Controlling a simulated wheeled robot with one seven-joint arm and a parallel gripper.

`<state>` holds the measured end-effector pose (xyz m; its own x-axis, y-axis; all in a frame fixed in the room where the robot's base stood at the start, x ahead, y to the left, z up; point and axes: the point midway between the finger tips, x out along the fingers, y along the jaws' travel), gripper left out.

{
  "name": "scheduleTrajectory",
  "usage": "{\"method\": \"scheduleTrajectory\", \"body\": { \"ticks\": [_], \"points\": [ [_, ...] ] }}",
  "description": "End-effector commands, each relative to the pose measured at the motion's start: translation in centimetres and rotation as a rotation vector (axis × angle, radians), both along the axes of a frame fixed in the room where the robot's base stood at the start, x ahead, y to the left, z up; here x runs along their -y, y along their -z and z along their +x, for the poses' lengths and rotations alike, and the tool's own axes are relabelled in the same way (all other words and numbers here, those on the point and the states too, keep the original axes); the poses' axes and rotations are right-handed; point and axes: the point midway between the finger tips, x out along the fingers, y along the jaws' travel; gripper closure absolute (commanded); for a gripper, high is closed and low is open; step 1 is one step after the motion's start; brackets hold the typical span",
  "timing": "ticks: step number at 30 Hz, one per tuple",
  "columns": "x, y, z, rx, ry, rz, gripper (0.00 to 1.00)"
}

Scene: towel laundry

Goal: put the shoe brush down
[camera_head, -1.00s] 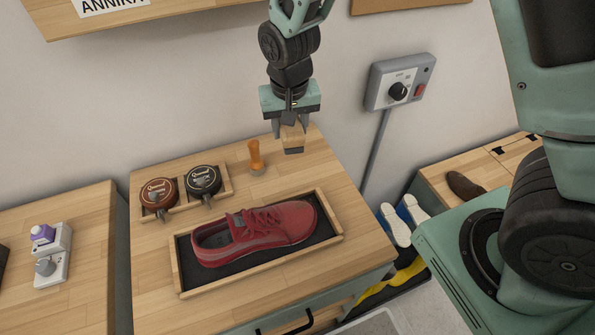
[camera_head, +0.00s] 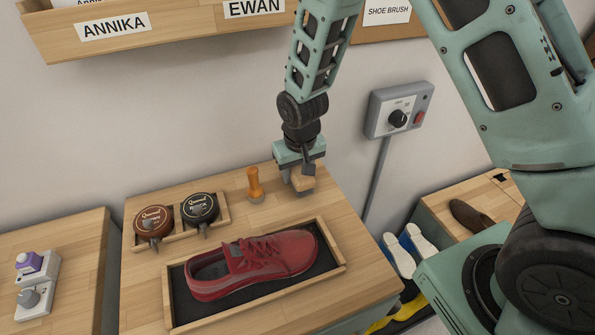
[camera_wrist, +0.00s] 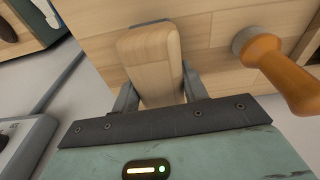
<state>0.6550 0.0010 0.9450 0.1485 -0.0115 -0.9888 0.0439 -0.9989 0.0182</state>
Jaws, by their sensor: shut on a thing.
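My gripper (camera_head: 301,180) is shut on the shoe brush (camera_head: 303,184), a block with a pale wooden back. The brush is low at the back right of the wooden bench top (camera_head: 340,225), right of an orange-handled tool (camera_head: 254,186). In the wrist view the wooden back of the brush (camera_wrist: 150,58) shows between the two fingers, and the orange handle (camera_wrist: 280,72) is to the right. The bristles are mostly hidden, and I cannot tell whether they touch the bench.
A red shoe (camera_head: 252,266) lies in a wooden tray (camera_head: 334,255) in front. Two round polish tins (camera_head: 153,222) (camera_head: 200,208) sit in a small tray at the left. A grey control box (camera_head: 398,110) is on the wall at right. Bench top right of the brush is bare.

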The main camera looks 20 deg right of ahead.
Motion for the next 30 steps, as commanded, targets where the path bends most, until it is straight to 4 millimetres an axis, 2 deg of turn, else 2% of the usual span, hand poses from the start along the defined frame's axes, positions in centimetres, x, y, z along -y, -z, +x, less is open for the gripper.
{"method": "scheduleTrajectory", "body": {
  "ticks": [3,14,15,16,17,25,30],
  "points": [
    [0.0,0.8,0.0,0.0,0.0,0.0,0.93],
    [0.0,1.3,0.0,0.001,0.001,0.001,0.93],
    [0.0,1.1,0.0,0.001,0.001,0.001,0.45],
    [0.0,1.1,0.0,0.001,0.001,0.001,0.37],
    [0.0,1.1,0.0,0.001,0.001,0.001,0.34],
    [0.0,1.0,0.0,0.001,0.001,0.001,0.34],
    [-0.1,-0.2,0.0,0.005,0.001,0.002,0.34]
  ]
}}
